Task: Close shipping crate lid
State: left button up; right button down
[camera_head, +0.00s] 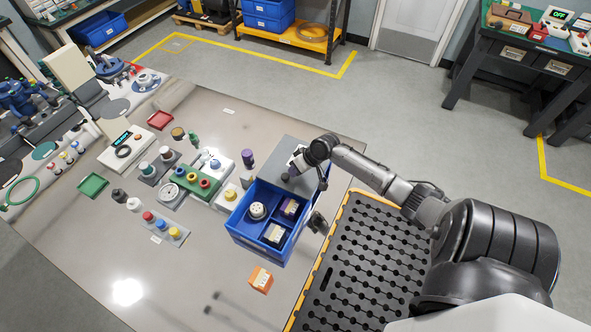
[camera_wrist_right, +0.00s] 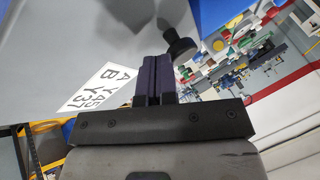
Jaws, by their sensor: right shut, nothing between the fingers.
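The blue shipping crate (camera_head: 258,247) stands on the table's right part, its top open with items visible inside. Its grey lid (camera_head: 277,148) is raised at the crate's far side. The lid fills the upper left of the right wrist view (camera_wrist_right: 60,40), with a white printed label (camera_wrist_right: 97,87) and a dark round knob (camera_wrist_right: 181,46). My left gripper is not in view.
Inside the crate are a round white part (camera_head: 257,210) and boxed items. An orange box (camera_head: 260,279) lies in front of it. Test fixtures, including a green block (camera_head: 196,181), crowd the table to the left. A black perforated mat (camera_head: 365,265) lies to the right.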

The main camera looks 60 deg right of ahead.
jog(key=shift+a+r+p, duration=0.2)
jog(key=shift+a+p, duration=0.15)
jog(key=a+p, duration=0.4)
jog(key=a, duration=0.1)
jog(key=a+p, duration=0.2)
jog(key=shift+s+a+r, duration=0.2)
jog(key=shift+a+r, duration=0.15)
jog(key=a+p, duration=0.2)
jog(key=a, duration=0.2)
jog(key=a+p, duration=0.2)
jog(key=a, duration=0.2)
jog(key=a+p, duration=0.2)
jog(key=a, duration=0.2)
jog(key=shift+s+f+p, duration=0.15)
jog(key=shift+f+p, duration=0.15)
jog(key=shift+f, duration=0.1)
jog(key=shift+a, duration=0.25)
jog(key=shift+a+f, duration=0.1)
jog(key=shift+s, duration=0.1)
